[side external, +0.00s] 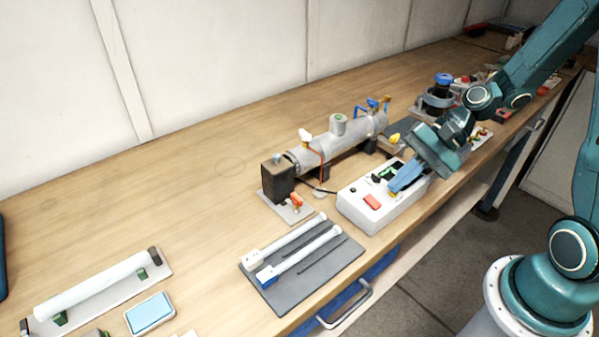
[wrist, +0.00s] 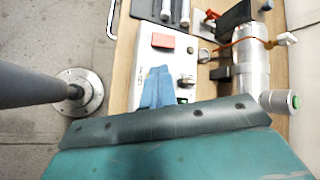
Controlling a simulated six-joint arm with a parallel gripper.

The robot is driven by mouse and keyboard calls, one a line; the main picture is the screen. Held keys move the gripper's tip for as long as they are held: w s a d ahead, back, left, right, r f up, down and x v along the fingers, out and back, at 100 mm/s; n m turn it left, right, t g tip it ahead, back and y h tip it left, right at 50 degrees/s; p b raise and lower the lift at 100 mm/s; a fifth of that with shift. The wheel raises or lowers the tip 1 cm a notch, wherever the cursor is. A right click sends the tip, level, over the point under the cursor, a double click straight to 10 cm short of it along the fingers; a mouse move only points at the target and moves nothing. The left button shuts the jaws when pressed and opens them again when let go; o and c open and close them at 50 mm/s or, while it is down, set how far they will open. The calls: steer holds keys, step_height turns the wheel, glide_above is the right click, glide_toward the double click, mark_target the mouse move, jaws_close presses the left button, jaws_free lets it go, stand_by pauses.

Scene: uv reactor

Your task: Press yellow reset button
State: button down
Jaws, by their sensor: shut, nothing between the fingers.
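My gripper (side external: 393,188) is shut and empty, with its blue fingers angled down over the white control box (side external: 352,213). The fingers also show in the wrist view (wrist: 159,70), pointing at the middle of the box's top face. I cannot tell whether the fingertips touch the box. The box (wrist: 144,57) carries a red rectangular button (side external: 372,202), also seen in the wrist view (wrist: 163,41), plus black knobs and a small green-lit display (side external: 384,173). I cannot make out a yellow button on the box; my fingers cover part of its top.
A grey reactor cylinder (side external: 340,138) with valves lies behind the box, and a yellow part (side external: 394,138) shows near it. A dark tray (side external: 315,271) with white tubes lies left of the box. The bench's front edge runs close beside the box.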

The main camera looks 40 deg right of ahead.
mark_target(397, 193)
stand_by(0.4)
steer(key=shift+r, duration=0.85)
steer(key=shift+r, duration=0.1)
steer(key=shift+r, duration=2.4)
steer(key=s+d+r+n+t+h, duration=0.1)
steer(key=s+r+n+t+h, duration=0.1)
steer(key=s+r+n+h, duration=0.6)
steer(key=s+r+n, duration=0.1)
steer(key=s+n, duration=0.3)
steer(key=shift+d+n+t+h, duration=0.3)
steer(key=shift+t+h, duration=0.1)
